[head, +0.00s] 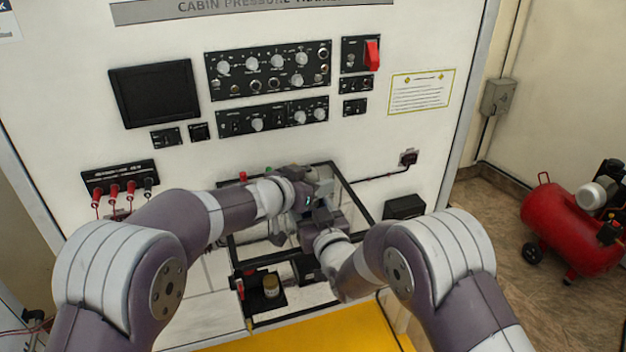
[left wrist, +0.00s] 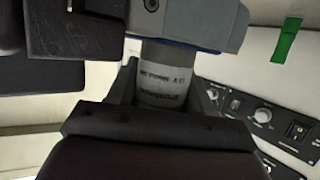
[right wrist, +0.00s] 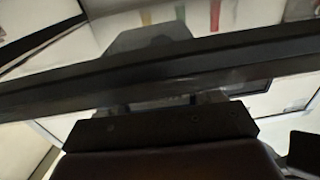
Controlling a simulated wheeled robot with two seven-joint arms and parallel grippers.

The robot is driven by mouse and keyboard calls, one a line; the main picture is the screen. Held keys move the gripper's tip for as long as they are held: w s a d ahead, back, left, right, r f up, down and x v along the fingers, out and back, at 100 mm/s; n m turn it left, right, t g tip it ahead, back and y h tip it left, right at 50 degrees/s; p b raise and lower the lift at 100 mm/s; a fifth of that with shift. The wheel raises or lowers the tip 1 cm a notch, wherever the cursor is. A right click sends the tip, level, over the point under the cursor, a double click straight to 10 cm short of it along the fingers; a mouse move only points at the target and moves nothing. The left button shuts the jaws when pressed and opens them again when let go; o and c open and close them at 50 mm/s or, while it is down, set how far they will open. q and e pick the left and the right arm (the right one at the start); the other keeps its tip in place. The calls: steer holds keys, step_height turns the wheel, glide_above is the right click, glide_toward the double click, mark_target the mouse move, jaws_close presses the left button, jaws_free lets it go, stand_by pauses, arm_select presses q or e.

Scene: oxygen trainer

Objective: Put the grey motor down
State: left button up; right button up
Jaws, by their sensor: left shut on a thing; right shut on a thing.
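The grey motor, with a white printed label around its cylinder, shows close up in the left wrist view (left wrist: 165,90). My left gripper (head: 305,194) is shut on it, above the black-framed clear box (head: 352,187) at the panel's foot. My right gripper (head: 328,222) is beside it, lower and to the right. It is shut on a long dark bar (right wrist: 230,58), which crosses the right wrist view and looks like part of the box's frame or lid. The two grippers hide most of the motor and the bar in the head view.
The trainer panel (head: 330,140), with knobs and a dark screen (head: 155,93), stands behind. A small jar (head: 271,287) on a black fixture is at the box's front left. A yellow surface (head: 330,332) lies in front. A red compressor (head: 565,225) stands at right.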

arm_select(q)
steer(key=shift+f, duration=0.3)
steer(key=o, duration=1.3)
steer(key=shift+f, duration=0.15)
steer(key=shift+s+a+r, duration=0.2)
steer(key=shift+s+r, duration=0.05)
steer(key=shift+r, duration=0.2)
steer(key=shift+s+a+r, duration=0.2)
steer(key=shift+r, duration=0.25)
arm_select(e)
steer(key=shift+s, duration=0.1)
arm_select(q)
steer(key=v, duration=1)
steer(key=shift+s+a+r, duration=0.15)
steer(key=shift+s, duration=0.05)
arm_select(e)
steer(key=o, duration=1.1)
arm_select(q)
steer(key=shift+s, duration=0.15)
